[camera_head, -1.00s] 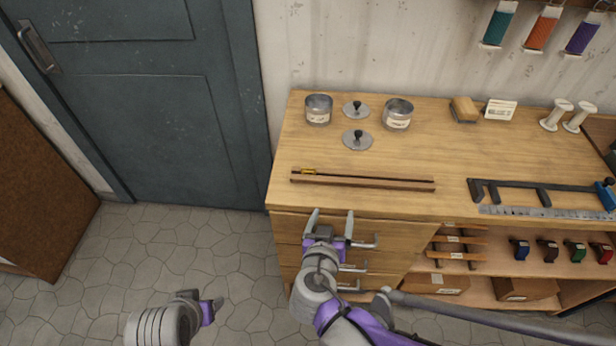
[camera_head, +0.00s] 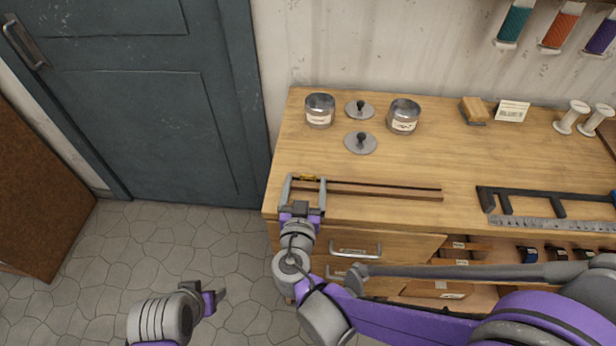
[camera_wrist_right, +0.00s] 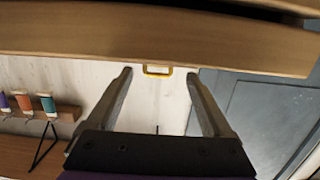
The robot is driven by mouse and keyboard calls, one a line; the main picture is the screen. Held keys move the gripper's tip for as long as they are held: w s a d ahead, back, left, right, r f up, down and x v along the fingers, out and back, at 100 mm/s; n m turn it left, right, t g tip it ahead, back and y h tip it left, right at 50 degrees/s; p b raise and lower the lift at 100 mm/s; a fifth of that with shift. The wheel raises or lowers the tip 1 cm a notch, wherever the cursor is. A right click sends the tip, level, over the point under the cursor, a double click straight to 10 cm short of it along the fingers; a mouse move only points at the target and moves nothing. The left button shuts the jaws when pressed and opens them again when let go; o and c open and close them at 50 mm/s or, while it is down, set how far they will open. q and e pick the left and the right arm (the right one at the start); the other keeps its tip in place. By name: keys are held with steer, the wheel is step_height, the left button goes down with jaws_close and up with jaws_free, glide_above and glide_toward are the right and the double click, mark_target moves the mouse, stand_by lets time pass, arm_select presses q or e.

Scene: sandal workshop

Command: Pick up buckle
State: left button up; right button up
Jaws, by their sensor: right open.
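The buckle (camera_head: 308,178) is a small yellow frame at the left end of a dark strip on the workbench. In the right wrist view the buckle (camera_wrist_right: 157,70) shows as a yellow rectangle between and just beyond the fingertips. My right gripper (camera_head: 305,182) is open, with one finger on either side of the buckle. The wrist view of the right gripper (camera_wrist_right: 159,72) shows nothing held; whether a finger touches the buckle is unclear. My left gripper (camera_head: 215,298) is low over the floor at the left, away from the bench; its jaw opening is not clear.
The dark strip lies by a wooden bar (camera_head: 400,194) on the workbench (camera_head: 400,165). Behind stand two tins (camera_head: 320,111) (camera_head: 403,116) with two lids (camera_head: 360,109) (camera_head: 361,143). A black frame tool (camera_head: 545,195) and a ruler (camera_head: 550,224) lie at right. A drawer handle (camera_head: 357,250) sticks out below.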

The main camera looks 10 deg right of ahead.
steer(key=x, duration=0.6)
steer(key=shift+d+r, duration=0.15)
steer(key=shift+d, duration=0.1)
jaws_close()
